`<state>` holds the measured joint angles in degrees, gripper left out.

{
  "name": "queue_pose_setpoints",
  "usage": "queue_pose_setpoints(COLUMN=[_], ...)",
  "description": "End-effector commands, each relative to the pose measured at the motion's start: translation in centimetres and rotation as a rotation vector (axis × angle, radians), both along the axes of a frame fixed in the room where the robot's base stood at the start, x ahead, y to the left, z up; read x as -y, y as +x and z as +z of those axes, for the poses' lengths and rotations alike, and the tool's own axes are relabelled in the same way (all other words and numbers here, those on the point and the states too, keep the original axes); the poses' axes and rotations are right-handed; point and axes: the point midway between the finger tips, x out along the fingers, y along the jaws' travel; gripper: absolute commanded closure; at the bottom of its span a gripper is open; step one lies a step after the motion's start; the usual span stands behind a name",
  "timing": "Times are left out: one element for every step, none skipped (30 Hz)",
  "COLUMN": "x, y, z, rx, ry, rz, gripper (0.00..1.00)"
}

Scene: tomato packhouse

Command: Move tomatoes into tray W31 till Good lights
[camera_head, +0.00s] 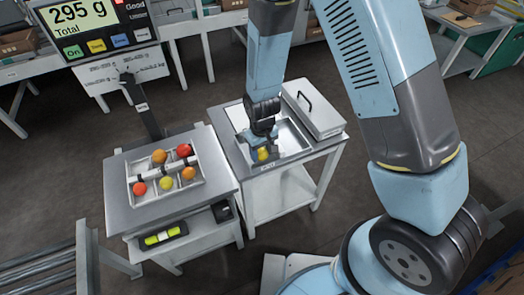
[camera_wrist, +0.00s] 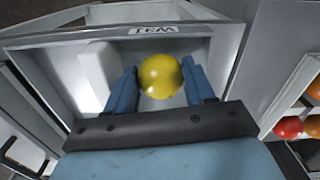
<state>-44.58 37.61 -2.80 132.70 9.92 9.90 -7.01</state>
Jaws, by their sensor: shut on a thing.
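My gripper (camera_head: 262,150) is down at tray W31 (camera_head: 291,136) and is shut on a yellow tomato (camera_head: 263,154). In the wrist view the yellow tomato (camera_wrist: 160,76) sits between the two blue fingers of my gripper (camera_wrist: 161,84), over the metal tray (camera_wrist: 92,72) whose label reads W31 upside down. No other tomato shows in the tray; my gripper hides part of its floor. The display (camera_head: 95,22) reads 295 g. The word Good stands at its upper right; I cannot tell whether it is lit.
A divided white box (camera_head: 152,169) on the left table holds several red, orange and yellow tomatoes. A grey lidded case with a handle (camera_head: 314,107) lies right of the tray. A scale-display post (camera_head: 142,108) stands behind the left table. Dark floor is open behind.

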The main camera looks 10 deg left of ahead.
Motion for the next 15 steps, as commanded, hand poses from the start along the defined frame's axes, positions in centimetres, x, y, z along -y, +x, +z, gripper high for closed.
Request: queue_pose_setpoints(x=[-0.01,-0.01,-0.01,-0.01,-0.02,-0.02,-0.02,-0.02,-0.02,-0.03,-0.02,-0.03,-0.04,-0.04,-0.04], y=[0.01,0.00,0.00,0.00,-0.01,-0.01,-0.01,-0.01,-0.02,-0.01,-0.02,-0.01,-0.02,-0.02,-0.01], z=[0.00,-0.01,-0.03,-0.04,-0.07,-0.11,-0.14,-0.18,-0.22,-0.26,-0.30,-0.34,-0.38,-0.41,-0.46], rx=[0.000,0.000,0.000,0.000,0.000,0.000,0.000,0.000,0.000,0.000,0.000,0.000,0.000,0.000,0.000], ry=[0.000,0.000,0.000,0.000,0.000,0.000,0.000,0.000,0.000,0.000,0.000,0.000,0.000,0.000,0.000], rz=[0.000,0.000,0.000,0.000,0.000,0.000,0.000,0.000,0.000,0.001,0.001,0.001,0.001,0.001,0.001], gripper=[0.61,0.61,0.61,0.61,0.61,0.61,0.61,0.61,0.61,0.61,0.61,0.61,0.61,0.61,0.61])
